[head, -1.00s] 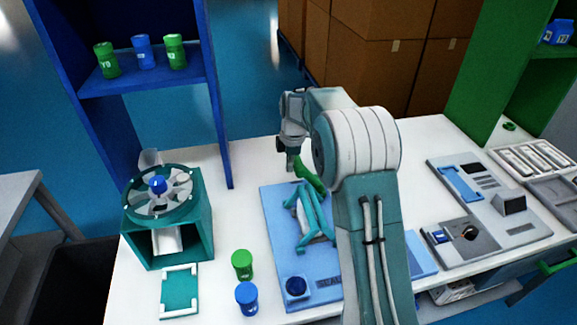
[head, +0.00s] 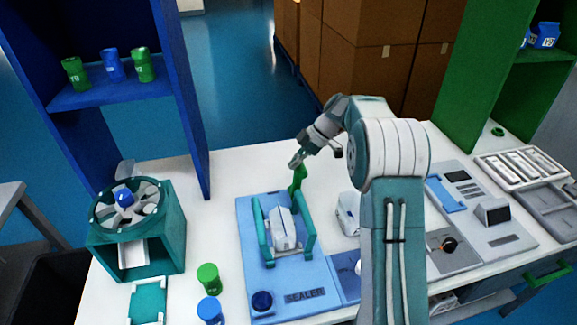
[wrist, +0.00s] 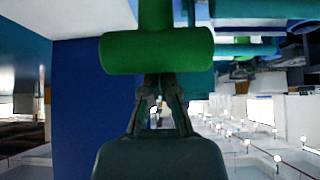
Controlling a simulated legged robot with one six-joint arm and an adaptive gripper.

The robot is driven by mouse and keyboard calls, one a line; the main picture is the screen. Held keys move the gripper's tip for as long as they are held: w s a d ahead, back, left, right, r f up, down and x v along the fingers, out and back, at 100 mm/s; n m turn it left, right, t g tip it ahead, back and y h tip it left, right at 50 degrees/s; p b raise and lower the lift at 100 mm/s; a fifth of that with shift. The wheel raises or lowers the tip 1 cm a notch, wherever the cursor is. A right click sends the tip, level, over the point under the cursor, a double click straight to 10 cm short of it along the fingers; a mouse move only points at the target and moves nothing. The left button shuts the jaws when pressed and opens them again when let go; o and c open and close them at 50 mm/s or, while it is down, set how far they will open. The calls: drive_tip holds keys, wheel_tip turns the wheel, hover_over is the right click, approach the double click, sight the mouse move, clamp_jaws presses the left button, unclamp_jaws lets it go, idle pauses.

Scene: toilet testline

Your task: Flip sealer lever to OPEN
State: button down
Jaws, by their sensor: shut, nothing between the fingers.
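The sealer (head: 303,296) is a blue base labelled SEALER with a round dark blue knob at its front left. Its teal lever frame (head: 309,224) flanks a white block (head: 283,230). A green handle (head: 298,178) stands at the far end of the sealer. My gripper (head: 296,160) is at the top of this handle. In the wrist view, my gripper (wrist: 159,80) is shut and empty, with its fingertips right at the edge of the thick green handle bar (wrist: 157,50). I cannot tell whether they touch it.
A green jar (head: 208,277) and a blue jar (head: 210,310) stand left of the sealer. A teal fan-topped box (head: 165,245) is farther left. A white device (head: 348,212) and a grey panel (head: 470,215) are to the right. The table behind the sealer is mostly clear.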

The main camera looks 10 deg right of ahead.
drive_tip(key=shift+d+y, duration=0.4)
drive_tip(key=shift+y, duration=0.5)
drive_tip(key=shift+d+y, duration=0.65)
drive_tip(key=shift+y, duration=0.05)
drive_tip(key=shift+d+f, duration=0.35)
drive_tip(key=shift+d, duration=0.5)
drive_tip(key=shift+d+f, duration=0.3)
drive_tip(key=shift+d, duration=0.55)
drive_tip(key=shift+d+f, duration=0.35)
drive_tip(key=shift+d, duration=0.5)
drive_tip(key=shift+s+d+f, duration=0.1)
drive_tip(key=shift+d+f, duration=0.05)
drive_tip(key=shift+d, duration=0.15)
